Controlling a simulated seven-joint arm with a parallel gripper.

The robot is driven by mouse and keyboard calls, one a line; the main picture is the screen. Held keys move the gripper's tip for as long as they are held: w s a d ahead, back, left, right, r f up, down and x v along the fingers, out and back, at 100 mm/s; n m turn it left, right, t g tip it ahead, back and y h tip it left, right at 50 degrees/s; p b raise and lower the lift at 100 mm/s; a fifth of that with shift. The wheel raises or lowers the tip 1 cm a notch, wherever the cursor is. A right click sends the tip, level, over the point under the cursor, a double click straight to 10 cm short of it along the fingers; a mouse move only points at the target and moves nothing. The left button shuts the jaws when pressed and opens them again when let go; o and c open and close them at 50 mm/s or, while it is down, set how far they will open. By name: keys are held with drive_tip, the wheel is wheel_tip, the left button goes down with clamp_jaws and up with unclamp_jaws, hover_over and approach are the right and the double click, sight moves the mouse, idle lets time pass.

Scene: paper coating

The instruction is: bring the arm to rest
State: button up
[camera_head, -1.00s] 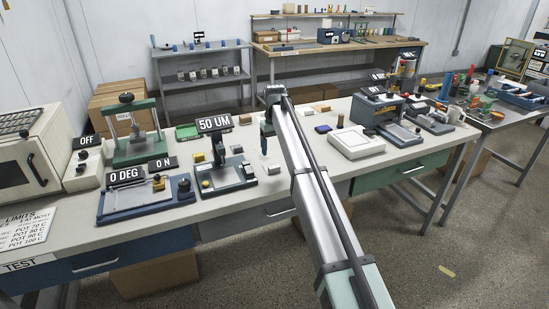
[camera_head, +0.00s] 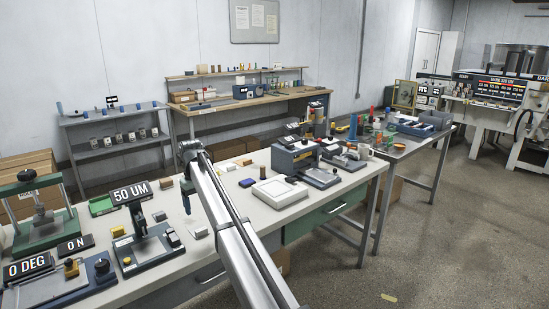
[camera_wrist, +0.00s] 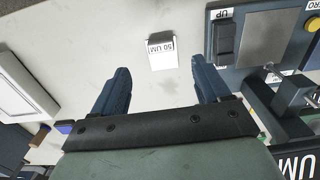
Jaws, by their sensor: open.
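My gripper (camera_head: 187,203) hangs from the end of my outstretched arm, above the light bench top (camera_head: 238,208) and to the right of the device marked 50 UM (camera_head: 150,245). In the wrist view my gripper (camera_wrist: 164,80) has its two blue fingers spread wide, with nothing between them. A small white piece labelled 50 UM (camera_wrist: 162,53) lies on the bench beyond the fingertips, apart from them. The blue device with a grey plate (camera_wrist: 270,38) is at the right of the wrist view.
A white framed tray (camera_head: 280,192) and a grey-blue machine (camera_head: 296,158) stand farther right on the bench. A green press (camera_head: 40,225) stands at the left. Small blocks, such as a dark one (camera_head: 246,183), lie behind my arm. Open floor (camera_head: 440,230) is to the right.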

drive_tip(key=s+d+f+m+g, duration=0.1)
drive_tip(key=s+d+f, duration=0.7)
drive_tip(key=d+f, duration=0.55)
drive_tip(key=s+d+f+m+g+h, duration=0.1)
drive_tip(key=s+d+f+g, duration=0.1)
drive_tip(key=s+d+f, duration=1.05)
drive_tip(key=s+d+f+m+g, duration=0.1)
drive_tip(key=s+d+f+m, duration=0.15)
drive_tip(key=d+f, duration=1.15)
drive_tip(key=s+d+f+m+g, duration=0.1)
drive_tip(key=s+d+f, duration=0.3)
drive_tip(key=s, duration=0.7)
drive_tip(key=s+d+f+m+g, duration=0.1)
drive_tip(key=s+d+f+m, duration=0.1)
drive_tip(key=s+d+f, duration=0.2)
drive_tip(key=s+d+f+m+y, duration=0.1)
drive_tip(key=s+d+f, duration=0.3)
drive_tip(key=s, duration=1.4)
wheel_tip(320, 180, down, 4)
drive_tip(key=shift+s+f+m+g, duration=0.25)
drive_tip(key=shift+s+m+g, duration=0.1)
drive_tip(key=shift+g, duration=0.05)
drive_tip(key=shift+d, duration=0.1)
